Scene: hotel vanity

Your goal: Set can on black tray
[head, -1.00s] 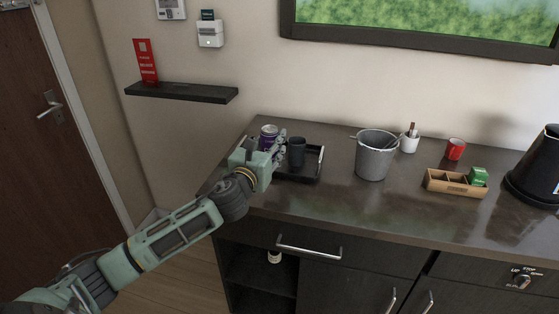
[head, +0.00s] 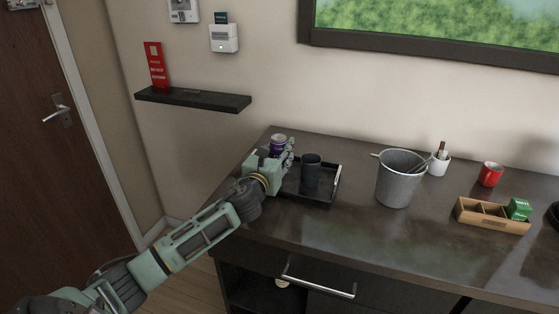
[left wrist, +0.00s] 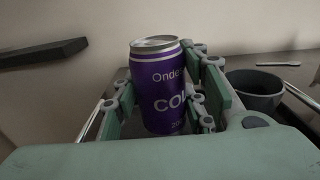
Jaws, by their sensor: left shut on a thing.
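A purple can (head: 278,145) with a silver top is upright between the fingers of my left gripper (head: 284,160). In the left wrist view the can (left wrist: 162,92) stands between the gripper's fingers (left wrist: 162,108), which are shut on it. The black tray (head: 322,197) lies on the left end of the counter. The can is over or at the tray's left part; whether its base touches the tray is hidden by my gripper. A dark cup (head: 311,172) stands on the tray right of the can. My right gripper is not in view.
A grey ice bucket (head: 398,182) stands right of the tray on the dark counter (head: 345,235). A wall shelf (head: 195,99) is at left.

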